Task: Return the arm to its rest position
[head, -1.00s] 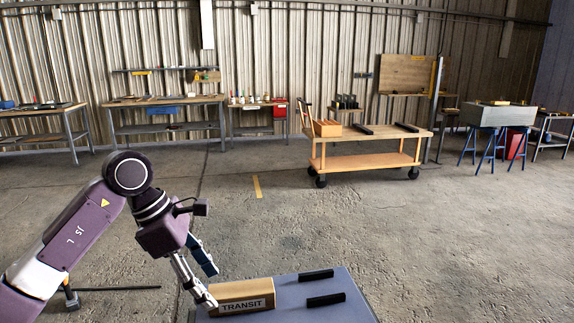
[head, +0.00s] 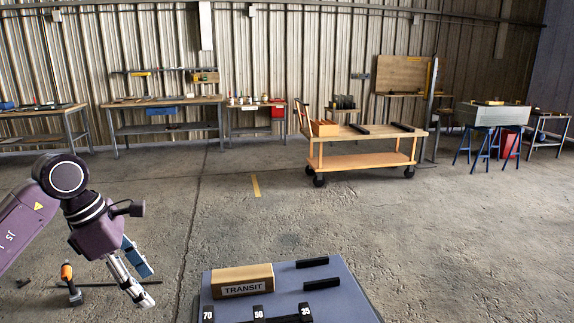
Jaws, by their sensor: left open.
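My left gripper (head: 148,284) is in the lower left of the head view, at the end of my purple left arm (head: 95,225). It is open, with nothing between its fingers, and points down over the floor. It is left of the blue-grey table top and apart from it. My right gripper is not in view.
A wooden cart (head: 360,163) and workbenches stand farther back; the floor between is clear.

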